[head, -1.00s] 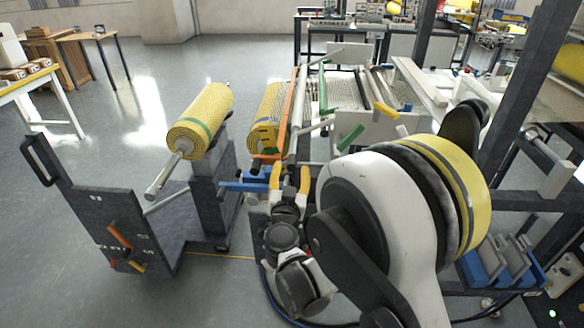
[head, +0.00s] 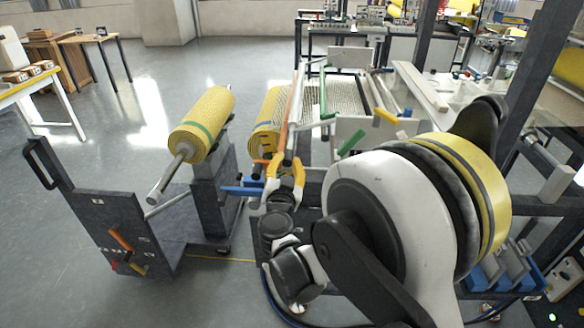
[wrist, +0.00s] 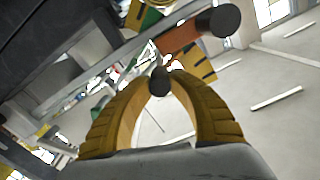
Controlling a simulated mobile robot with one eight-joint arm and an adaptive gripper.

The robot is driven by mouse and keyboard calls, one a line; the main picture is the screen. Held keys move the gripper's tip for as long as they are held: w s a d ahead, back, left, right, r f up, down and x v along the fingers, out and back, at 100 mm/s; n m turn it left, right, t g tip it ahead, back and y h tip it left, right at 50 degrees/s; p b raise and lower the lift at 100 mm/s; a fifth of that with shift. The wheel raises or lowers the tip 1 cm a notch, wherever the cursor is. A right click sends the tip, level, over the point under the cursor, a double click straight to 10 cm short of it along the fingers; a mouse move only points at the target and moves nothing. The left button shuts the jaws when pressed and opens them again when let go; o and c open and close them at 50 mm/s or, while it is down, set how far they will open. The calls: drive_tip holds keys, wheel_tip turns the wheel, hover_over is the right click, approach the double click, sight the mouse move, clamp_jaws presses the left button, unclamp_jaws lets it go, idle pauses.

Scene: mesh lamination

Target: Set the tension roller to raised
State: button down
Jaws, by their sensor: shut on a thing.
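My gripper (head: 285,170) has yellow fingers and sits at the near end of the laminating frame. In the wrist view, its fingertips (wrist: 160,80) close around a dark round knob (wrist: 159,81) at the end of a pale bar. In the head view, this knob (head: 289,157) lies between the fingers, and the pale bar (head: 297,100) runs away up the frame. An orange bar (wrist: 180,40) with a black end cap lies just beyond the fingertips, apart from them. I cannot tell for certain which bar carries the tension roller.
A yellow mesh roll (head: 208,115) stands on a dark cart (head: 118,225) at left. Another yellow roll (head: 264,118) sits behind the gripper. Blue bars (head: 240,190) stick out left of my gripper. Green (head: 350,142) and yellow (head: 386,117) handles stand to the right.

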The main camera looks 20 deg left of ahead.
drive_tip(key=r+m, duration=0.1)
drive_tip(key=r, duration=0.1)
drive_tip(key=r+m+p, duration=0.1)
drive_tip(key=r, duration=0.1)
drive_tip(key=a+r+m+p, duration=0.1)
drive_tip(key=r, duration=0.1)
drive_tip(key=shift+s+a+r, duration=0.1)
drive_tip(key=shift+s+r, duration=0.05)
drive_tip(key=shift+r, duration=0.2)
drive_tip(key=shift+f, duration=0.1)
drive_tip(key=c, duration=1.2)
unclamp_jaws()
drive_tip(key=v, duration=1.2)
